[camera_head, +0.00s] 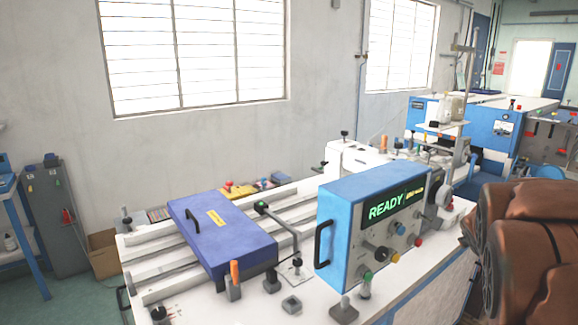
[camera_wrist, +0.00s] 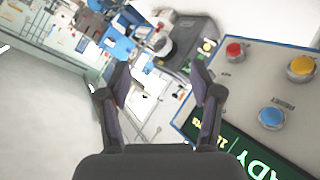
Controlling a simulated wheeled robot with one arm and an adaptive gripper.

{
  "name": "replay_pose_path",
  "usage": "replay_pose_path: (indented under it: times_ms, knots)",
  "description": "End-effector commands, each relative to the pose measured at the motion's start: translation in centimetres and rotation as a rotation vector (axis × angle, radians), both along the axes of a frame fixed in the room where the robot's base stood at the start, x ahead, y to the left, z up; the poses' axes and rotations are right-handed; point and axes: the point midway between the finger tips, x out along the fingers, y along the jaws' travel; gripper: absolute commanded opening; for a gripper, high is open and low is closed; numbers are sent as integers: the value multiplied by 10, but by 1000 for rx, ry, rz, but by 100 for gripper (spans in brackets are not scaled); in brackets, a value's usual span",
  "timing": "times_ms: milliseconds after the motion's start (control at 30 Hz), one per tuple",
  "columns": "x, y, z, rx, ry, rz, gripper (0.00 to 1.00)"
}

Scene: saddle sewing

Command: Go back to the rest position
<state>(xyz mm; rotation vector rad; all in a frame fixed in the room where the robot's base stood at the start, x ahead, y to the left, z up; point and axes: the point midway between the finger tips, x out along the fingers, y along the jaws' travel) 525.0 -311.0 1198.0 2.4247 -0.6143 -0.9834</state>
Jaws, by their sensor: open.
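My gripper (camera_wrist: 162,92) shows in the wrist view with its two dark fingers apart and nothing between them. It is above the white bench, beside the control box, and touches nothing that I can see. The blue control box (camera_head: 345,225) stands on the bench in the head view, its green display reading READY. In the wrist view the box's panel (camera_wrist: 245,75) fills the right side, with red, yellow and blue buttons. My gripper does not show in the head view.
A purple-blue lidded case (camera_head: 222,238) lies on the white rails at the left of the bench. A sewing machine (camera_head: 365,160) stands behind the box. A brown leather saddle (camera_head: 535,250) is at the right edge. The floor (camera_head: 75,300) at the left is partly clear.

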Motion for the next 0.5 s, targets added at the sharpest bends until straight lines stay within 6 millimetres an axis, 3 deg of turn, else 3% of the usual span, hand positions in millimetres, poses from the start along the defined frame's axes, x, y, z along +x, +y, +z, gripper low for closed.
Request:
replay_pose_path:
  times_ms: [33, 267, 500]
  knots:
    - [-13, 19, -6, 42, 30, -20, 65]
    - [-94, 106, -60, 270, 246, -109, 65]
    - [-193, 206, -105, 480, 523, -119, 65]
